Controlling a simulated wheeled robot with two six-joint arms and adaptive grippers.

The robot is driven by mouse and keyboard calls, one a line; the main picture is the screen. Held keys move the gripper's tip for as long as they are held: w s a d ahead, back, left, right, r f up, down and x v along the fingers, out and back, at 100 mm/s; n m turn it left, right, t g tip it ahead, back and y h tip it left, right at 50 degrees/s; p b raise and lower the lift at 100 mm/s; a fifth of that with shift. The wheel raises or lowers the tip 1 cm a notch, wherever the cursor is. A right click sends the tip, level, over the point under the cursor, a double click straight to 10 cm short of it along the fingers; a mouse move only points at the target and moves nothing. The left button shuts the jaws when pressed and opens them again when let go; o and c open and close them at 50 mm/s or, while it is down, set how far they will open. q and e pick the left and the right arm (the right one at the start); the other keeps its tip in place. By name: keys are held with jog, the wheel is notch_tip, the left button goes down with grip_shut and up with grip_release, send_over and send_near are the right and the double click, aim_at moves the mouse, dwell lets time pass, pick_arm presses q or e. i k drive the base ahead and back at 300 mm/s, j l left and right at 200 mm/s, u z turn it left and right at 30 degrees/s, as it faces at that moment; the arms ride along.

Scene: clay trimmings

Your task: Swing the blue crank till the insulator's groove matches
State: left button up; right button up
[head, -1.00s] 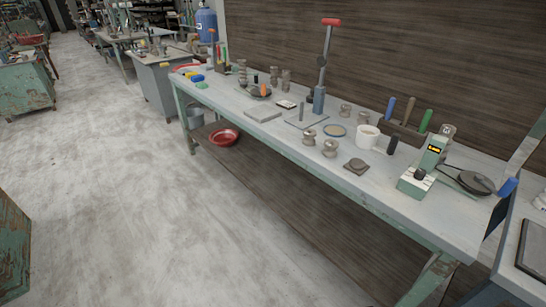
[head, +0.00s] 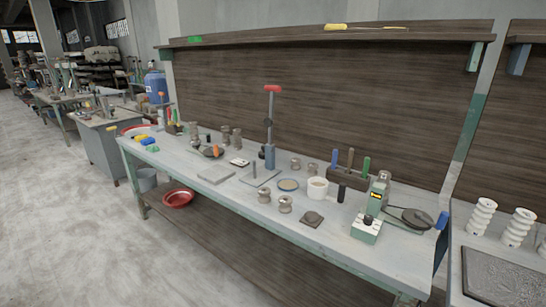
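The blue crank (head: 442,221) shows as a blue handle at the right end of the workbench, beside a dark round wheel (head: 411,217) on a green and grey bench device (head: 373,212). Several small brown-grey ribbed insulators stand on the bench, such as one near the front (head: 285,204). White ribbed insulators (head: 481,217) stand on another table at the right edge. I cannot tell which insulator's groove is meant, and no groove detail is readable. Neither of my grippers is in view.
The long workbench (head: 215,187) holds a red-topped lever stand (head: 270,130), a white cup (head: 317,188) and a wooden tool rack (head: 351,172). A shelf runs along the wooden back wall. A red basin (head: 178,198) sits below. The floor at the left is clear.

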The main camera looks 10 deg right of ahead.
aim_at(422, 221)
jog(key=z, duration=1.25)
